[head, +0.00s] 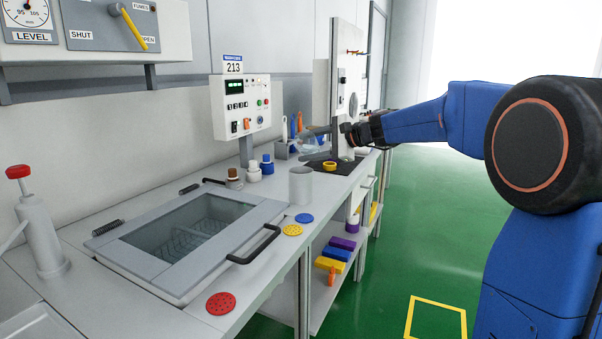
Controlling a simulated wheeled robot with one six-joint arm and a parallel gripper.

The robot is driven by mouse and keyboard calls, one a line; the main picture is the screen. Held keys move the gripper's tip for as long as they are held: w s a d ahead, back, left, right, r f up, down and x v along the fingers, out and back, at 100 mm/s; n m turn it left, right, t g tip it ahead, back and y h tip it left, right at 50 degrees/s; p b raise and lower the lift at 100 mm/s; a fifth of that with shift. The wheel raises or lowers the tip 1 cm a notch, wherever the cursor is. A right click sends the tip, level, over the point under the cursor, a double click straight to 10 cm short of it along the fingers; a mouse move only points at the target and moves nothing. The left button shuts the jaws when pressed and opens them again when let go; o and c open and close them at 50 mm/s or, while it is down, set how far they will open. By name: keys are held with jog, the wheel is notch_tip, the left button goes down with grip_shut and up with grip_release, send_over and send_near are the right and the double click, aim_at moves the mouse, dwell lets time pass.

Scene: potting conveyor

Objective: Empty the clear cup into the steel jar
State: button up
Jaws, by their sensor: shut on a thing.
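The steel jar (301,187) stands upright on the grey bench, right of the glass-lidded basin, with its top open. My gripper (343,134) reaches in from the right, beyond the jar and above the bench. It is shut on the clear cup (317,131), a pale see-through shape at its left that looks tilted. The cup is small and faint here, so I cannot tell its contents. The cup is higher than the jar and apart from it in the picture.
A dark mat (345,168) with a yellow ring (330,166) lies below my gripper. Capped bottles (267,164) and a control box (240,107) stand behind the jar. Blue (304,218), yellow (292,230) and red (221,303) discs lie along the front edge. A black-handled lid (257,247) covers the basin.

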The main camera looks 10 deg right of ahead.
jog(key=shift+r+n+t, duration=0.4)
jog(key=shift+n, duration=0.2)
jog(key=shift+f+n, duration=0.15)
jog(key=shift+n, duration=0.15)
jog(key=shift+s+f+t, duration=0.15)
jog(key=shift+s+t, duration=0.1)
jog(key=shift+t, duration=0.05)
dwell(0.4)
jog(key=shift+s+a+r+n+t, duration=0.25)
jog(key=shift+s+r+n+t, duration=0.15)
jog(key=shift+n, duration=0.4)
dwell(0.4)
jog(key=shift+w+r+n, duration=0.2)
jog(key=shift+w+n, duration=0.05)
jog(key=shift+n, duration=0.05)
jog(key=shift+s+r+n+t+b, duration=0.1)
jog(key=shift+r+n+t+b, duration=0.1)
jog(key=shift+n+t+b, duration=0.2)
dwell(0.5)
jog(key=shift+s+f+n, duration=0.1)
jog(key=shift+f+n, duration=0.05)
jog(key=shift+n, duration=0.15)
